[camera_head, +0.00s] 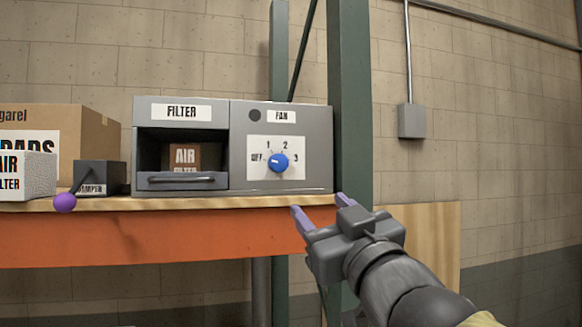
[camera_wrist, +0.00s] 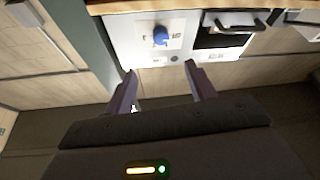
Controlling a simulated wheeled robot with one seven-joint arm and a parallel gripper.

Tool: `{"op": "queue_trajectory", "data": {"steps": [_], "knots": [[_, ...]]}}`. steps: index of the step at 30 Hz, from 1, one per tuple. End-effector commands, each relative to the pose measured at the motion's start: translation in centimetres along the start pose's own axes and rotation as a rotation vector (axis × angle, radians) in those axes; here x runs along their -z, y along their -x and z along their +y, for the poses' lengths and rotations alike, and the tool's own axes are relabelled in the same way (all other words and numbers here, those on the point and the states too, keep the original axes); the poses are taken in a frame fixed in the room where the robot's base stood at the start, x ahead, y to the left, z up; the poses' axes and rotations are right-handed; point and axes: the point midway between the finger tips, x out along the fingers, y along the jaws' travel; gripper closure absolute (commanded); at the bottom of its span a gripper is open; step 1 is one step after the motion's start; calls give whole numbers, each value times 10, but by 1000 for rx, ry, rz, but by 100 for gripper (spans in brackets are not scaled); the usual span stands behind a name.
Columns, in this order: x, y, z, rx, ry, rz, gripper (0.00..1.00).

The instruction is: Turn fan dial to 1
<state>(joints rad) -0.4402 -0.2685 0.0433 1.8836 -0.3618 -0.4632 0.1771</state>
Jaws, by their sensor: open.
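The blue fan dial (camera_head: 278,162) sits on a white plate marked OFF, 1, 2 and 3, on the front of the grey fan box (camera_head: 240,175). Its small white mark appears to point left, toward OFF. The dial also shows in the wrist view (camera_wrist: 160,36), where the scene appears upside down. My gripper (camera_head: 320,204) is open and empty, its purple fingers apart. It is below and to the right of the dial, near the shelf's front edge, and not touching the dial. In the wrist view, the dial lies beyond and between the fingertips (camera_wrist: 160,70).
The filter box (camera_head: 181,138) with a handled drawer adjoins the fan box on the left. A damper box (camera_head: 110,172) with a purple-knobbed lever and cartons stand farther left. A green post (camera_head: 349,100) rises right of the fan box. The space before the dial looks clear.

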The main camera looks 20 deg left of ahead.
Motion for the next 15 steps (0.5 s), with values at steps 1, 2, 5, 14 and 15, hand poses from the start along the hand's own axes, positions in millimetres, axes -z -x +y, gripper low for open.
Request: {"op": "queue_trajectory", "data": {"steps": [1,2,5,14,15], "knots": [[2,-6,0,1,-1,-2,45],[2,-10,0,2,-1,-2,45],[3,-25,-1,4,-2,-2,45],[4,-77,-2,6,-4,-2,45],[4,-84,-2,6,-3,-2,45]]}}
